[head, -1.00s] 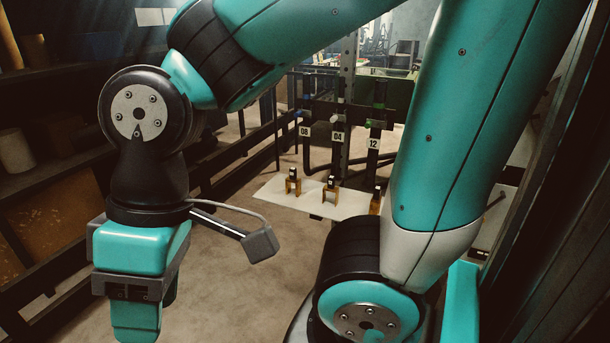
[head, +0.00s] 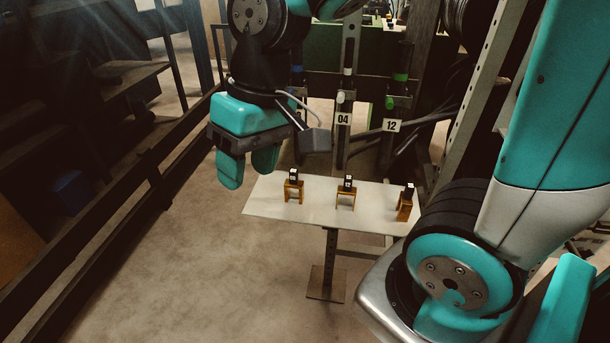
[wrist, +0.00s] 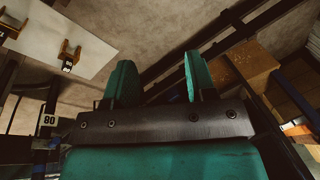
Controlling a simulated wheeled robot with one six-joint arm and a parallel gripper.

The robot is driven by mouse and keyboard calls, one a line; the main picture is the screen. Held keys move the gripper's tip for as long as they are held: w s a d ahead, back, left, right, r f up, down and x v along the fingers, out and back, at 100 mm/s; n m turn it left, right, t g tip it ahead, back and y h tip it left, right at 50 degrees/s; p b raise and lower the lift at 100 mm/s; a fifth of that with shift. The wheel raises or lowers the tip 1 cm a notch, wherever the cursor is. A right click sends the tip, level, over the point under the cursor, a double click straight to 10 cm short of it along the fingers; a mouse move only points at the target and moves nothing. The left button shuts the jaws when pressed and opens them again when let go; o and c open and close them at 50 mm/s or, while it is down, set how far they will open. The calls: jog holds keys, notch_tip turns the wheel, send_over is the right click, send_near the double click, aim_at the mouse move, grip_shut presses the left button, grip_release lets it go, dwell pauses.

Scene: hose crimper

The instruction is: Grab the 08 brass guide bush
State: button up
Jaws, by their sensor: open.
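Three small brass-coloured pieces with dark, white-marked tops stand in a row on a pale tabletop. The leftmost piece (head: 293,188) stands nearest my gripper (head: 248,170), which hangs open and empty to its left. In the wrist view a brass piece (wrist: 69,56) shows at upper left, outside my open gripper (wrist: 160,80). The 08 sign (wrist: 48,120) appears upside down below that piece.
The middle piece (head: 346,196) and right piece (head: 405,205) share the pale table (head: 265,205), which stands on one post. Behind it are posts with the 04 sign (head: 343,119) and 12 sign (head: 392,126). Dark rails run along the left. Floor in front is clear.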

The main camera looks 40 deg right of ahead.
jog(key=w+d+f+m+h+p, duration=0.1)
jog(key=w+d+m+h, duration=0.1)
jog(key=w+d+m, duration=0.6)
jog(key=m+h, duration=0.1)
jog(key=m, duration=0.3)
send_over(294, 171)
notch_tip(294, 171, down, 2)
jog(key=shift+m+g, duration=0.3)
notch_tip(294, 171, down, 12)
jog(key=shift+d+r+p, duration=0.1)
jog(key=shift+r+p, duration=0.05)
jog(key=shift+p, duration=0.2)
jog(key=shift+f+p, duration=0.3)
jog(key=shift+f, duration=2.7)
grip_shut()
